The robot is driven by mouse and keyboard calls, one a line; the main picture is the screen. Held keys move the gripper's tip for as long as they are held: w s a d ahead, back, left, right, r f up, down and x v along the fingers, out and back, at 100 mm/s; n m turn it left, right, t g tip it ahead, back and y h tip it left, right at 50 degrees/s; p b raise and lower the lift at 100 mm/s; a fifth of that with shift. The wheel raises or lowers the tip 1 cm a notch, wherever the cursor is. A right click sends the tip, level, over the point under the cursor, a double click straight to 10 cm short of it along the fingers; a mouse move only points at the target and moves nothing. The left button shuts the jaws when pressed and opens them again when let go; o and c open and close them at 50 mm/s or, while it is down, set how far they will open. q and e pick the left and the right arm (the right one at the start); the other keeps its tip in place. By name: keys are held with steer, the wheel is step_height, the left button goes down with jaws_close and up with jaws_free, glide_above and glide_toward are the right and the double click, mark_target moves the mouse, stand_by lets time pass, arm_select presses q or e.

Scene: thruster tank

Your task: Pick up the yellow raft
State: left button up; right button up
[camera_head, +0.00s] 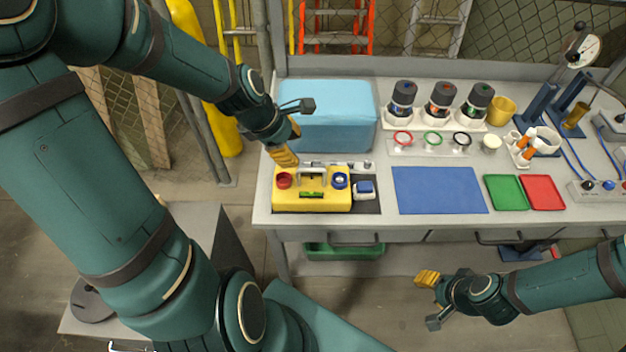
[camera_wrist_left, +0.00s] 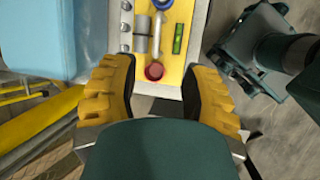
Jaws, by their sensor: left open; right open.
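The yellow raft (camera_head: 312,203) lies on the left front of the workbench. It carries a red cap, a pale handle, a green level and a blue ring. My left gripper (camera_head: 290,143) is above the bench, just behind and left of the raft, and apart from it. In the left wrist view the raft (camera_wrist_left: 175,62) shows between and beyond my open, empty left fingers (camera_wrist_left: 162,95), its red cap nearest. My right gripper (camera_head: 430,300) is open and empty in front of the bench, low and right of the raft.
A light blue box (camera_head: 326,115) stands behind the raft. A blue mat (camera_head: 438,190), a green tray (camera_head: 506,192) and a red tray (camera_head: 542,192) lie to the right. A small blue-and-white part (camera_head: 365,189) sits close beside the raft. Several dark-lidded jars stand at the back.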

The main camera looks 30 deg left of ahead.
arm_select(q)
steer(key=b, duration=0.1)
glide_above(313, 169)
steer(key=s+a, duration=0.1)
steer(key=s, duration=0.1)
step_height(313, 169, down, 6)
steer(key=shift+x, duration=3.25)
steer(key=shift+a, duration=0.15)
steer(key=shift+c, duration=0.4)
jaws_close()
